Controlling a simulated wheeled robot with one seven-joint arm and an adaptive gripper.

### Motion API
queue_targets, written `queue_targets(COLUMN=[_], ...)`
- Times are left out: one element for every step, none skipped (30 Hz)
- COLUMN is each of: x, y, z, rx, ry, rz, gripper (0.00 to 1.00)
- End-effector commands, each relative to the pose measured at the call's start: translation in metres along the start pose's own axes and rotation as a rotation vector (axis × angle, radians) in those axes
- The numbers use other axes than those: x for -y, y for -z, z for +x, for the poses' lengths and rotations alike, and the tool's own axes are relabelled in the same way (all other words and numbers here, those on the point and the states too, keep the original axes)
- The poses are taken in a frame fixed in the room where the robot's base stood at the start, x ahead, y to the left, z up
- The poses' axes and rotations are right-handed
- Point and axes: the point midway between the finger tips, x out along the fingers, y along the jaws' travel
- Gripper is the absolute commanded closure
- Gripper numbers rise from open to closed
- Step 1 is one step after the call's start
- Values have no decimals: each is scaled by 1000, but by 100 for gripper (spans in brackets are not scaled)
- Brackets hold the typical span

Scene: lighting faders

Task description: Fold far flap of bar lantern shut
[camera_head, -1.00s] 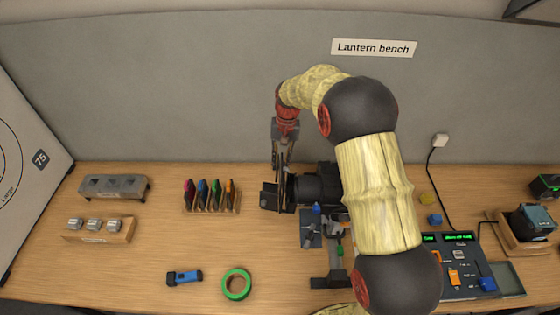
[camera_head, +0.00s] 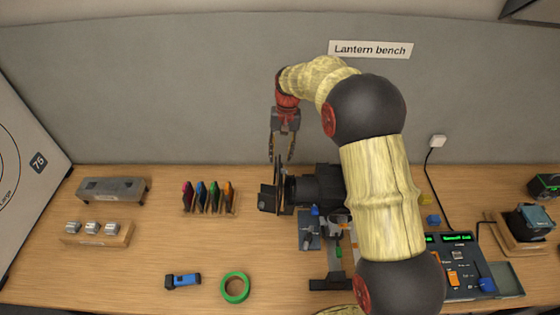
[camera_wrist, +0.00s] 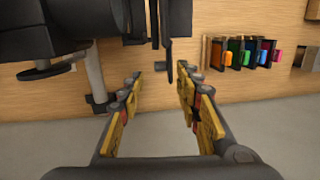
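The bar lantern (camera_head: 318,185) is a black cylinder lying sideways on a stand, its front end facing left, with thin dark flaps around it. One flap (camera_head: 266,198) sticks out to the left. A thin dark plate at the front, which looks like the far flap (camera_head: 279,172), is seen nearly edge-on; its exact angle is hard to tell. In the wrist view a thin flap (camera_wrist: 169,62) hangs edge-on beyond the fingertips. My gripper (camera_head: 282,160) points down just above the front end. Its yellow-padded fingers (camera_wrist: 160,85) are apart with nothing between them.
A rack of coloured filters (camera_head: 208,198) stands left of the lantern. A green tape roll (camera_head: 235,287) and a blue torch (camera_head: 183,281) lie in front. A fader console (camera_head: 462,270) is at right. The grey wall panel (camera_head: 180,90) rises close behind my gripper.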

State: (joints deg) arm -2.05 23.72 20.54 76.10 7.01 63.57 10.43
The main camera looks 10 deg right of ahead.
Motion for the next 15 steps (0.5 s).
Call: queue_targets(x=[0, 0, 0, 0, 0, 0, 0, 0, 0, 0, 0, 0, 0, 0, 0], y=[1, 1, 1, 1, 1, 1, 1, 1, 1, 1, 1, 1, 1, 1, 1], z=[-12, -18, -26, -32, -37, -44, -49, -53, -58, -61, -64, -67, -69, -70, -72], rx=[-4, -3, -3, -3, -2, -4, -3, -2, -2, -2, -1, 0, -1, -1, -1], ry=[1, 1, 1, 1, 0, 1, 1, 0, 0, 0, 0, 0, 0, 0, 0], rz=[0, 1, 1, 1, 1, 1, 1, 1, 1, 1, 1, 1, 1, 1, 1], gripper=[66, 66, 66, 66, 66, 66, 66, 66, 66, 66, 66, 66, 66, 66, 66])
